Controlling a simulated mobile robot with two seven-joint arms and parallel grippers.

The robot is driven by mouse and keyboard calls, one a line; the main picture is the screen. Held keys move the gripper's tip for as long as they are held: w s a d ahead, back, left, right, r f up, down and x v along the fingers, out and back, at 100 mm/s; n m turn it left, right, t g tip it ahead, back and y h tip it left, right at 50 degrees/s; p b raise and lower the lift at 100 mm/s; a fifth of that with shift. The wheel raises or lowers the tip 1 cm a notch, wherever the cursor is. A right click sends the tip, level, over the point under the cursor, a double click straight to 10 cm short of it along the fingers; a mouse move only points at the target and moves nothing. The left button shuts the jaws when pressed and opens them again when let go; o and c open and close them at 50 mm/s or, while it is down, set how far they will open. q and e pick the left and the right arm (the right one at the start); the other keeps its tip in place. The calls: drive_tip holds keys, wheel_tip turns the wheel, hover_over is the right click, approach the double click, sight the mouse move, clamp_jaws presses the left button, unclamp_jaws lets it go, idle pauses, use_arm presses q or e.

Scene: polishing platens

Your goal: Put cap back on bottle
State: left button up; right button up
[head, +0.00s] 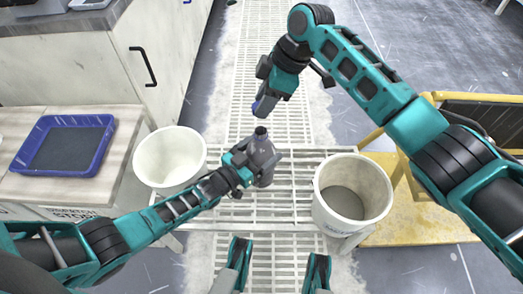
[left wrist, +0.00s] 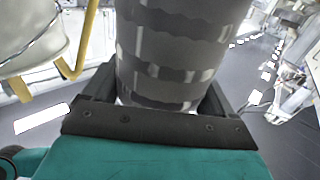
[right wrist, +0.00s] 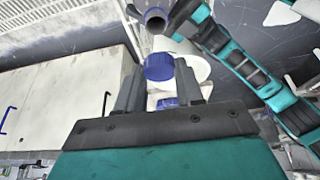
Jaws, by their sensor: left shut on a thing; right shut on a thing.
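A grey bottle (head: 262,158) with an open dark neck is upright in the middle of the head view. My left gripper (head: 252,166) is shut around its body, and the bottle fills the space between the fingers in the left wrist view (left wrist: 170,50). I cannot tell if its base touches the slatted stand. My right gripper (head: 270,92) is shut on a blue cap (head: 264,106), held above the bottle neck and apart from it. In the right wrist view the cap (right wrist: 159,67) sits between the fingertips, with the bottle neck (right wrist: 155,18) beyond it.
A white bucket (head: 171,142) stands left of the bottle and another bucket (head: 352,216) stands to the right. A blue tray (head: 103,122) lies on the left counter (head: 128,135). A yellow-framed platform (head: 420,222) is at the right. The space between cap and bottle neck looks clear.

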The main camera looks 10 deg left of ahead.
hover_over(261, 131)
drive_tip(key=shift+w+d+f, duration=0.1)
drive_tip(key=shift+d+f, duration=0.15)
drive_tip(key=shift+f, duration=0.95)
drive_tip(key=shift+d+f, duration=0.2)
drive_tip(key=shift+f, duration=0.95)
drive_tip(key=shift+f, duration=0.1)
drive_tip(key=shift+f, duration=0.8)
drive_tip(key=shift+f, duration=0.6)
